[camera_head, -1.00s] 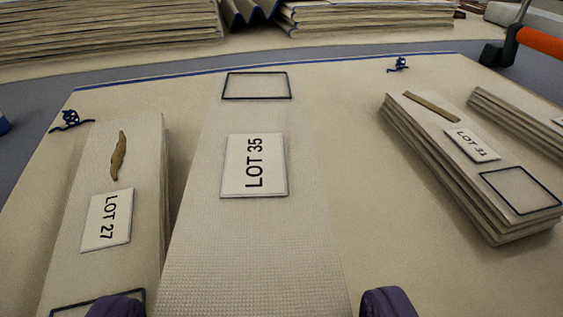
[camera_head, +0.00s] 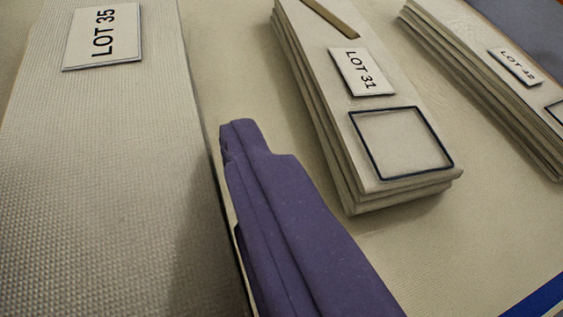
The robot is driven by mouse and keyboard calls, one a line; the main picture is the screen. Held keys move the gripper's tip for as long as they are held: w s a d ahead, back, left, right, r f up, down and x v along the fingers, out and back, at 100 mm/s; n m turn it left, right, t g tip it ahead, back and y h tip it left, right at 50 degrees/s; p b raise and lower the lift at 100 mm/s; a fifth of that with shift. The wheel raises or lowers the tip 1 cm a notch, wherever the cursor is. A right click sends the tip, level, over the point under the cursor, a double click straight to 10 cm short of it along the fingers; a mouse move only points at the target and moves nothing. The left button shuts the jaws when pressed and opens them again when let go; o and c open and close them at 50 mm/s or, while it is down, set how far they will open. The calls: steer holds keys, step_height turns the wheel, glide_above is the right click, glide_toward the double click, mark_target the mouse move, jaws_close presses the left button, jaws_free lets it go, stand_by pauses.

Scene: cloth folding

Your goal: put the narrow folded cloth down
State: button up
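A long pale cloth strip labelled LOT 35 (camera_head: 110,170) fills the left side. Its weave shows, and its label (camera_head: 103,33) is at the top. My purple gripper (camera_head: 240,135) reaches up from the bottom, its tip beside the strip's right edge. Its fingers show as one layered purple shape, so I cannot tell whether they are apart, or whether they touch or hold the strip. The strip's lower end is out of frame.
A layered cloth stack labelled LOT 31 (camera_head: 405,140) lies close to the right of my gripper. Another stack (camera_head: 500,80) lies farther right. Bare pale surface (camera_head: 450,245) shows at lower right, with a blue band (camera_head: 540,300) in the corner.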

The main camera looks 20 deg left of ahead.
steer(key=shift+w+d, duration=0.1)
steer(key=shift+w, duration=0.2)
steer(key=f+b, duration=0.1)
steer(key=f, duration=0.1)
steer(key=f+b, duration=0.1)
steer(key=shift+w+d+f, duration=0.1)
steer(key=shift+w+f, duration=0.25)
steer(key=shift+r, duration=0.15)
steer(key=o, duration=1.1)
steer(key=shift+c, duration=0.2)
steer(key=shift+s+d+r, duration=0.1)
steer(key=shift+s+d, duration=0.05)
steer(key=p+v, duration=0.3)
steer(key=v, duration=0.8)
steer(key=shift+s+d+p, duration=0.2)
steer(key=shift+d+p, duration=0.05)
steer(key=shift+p, duration=0.05)
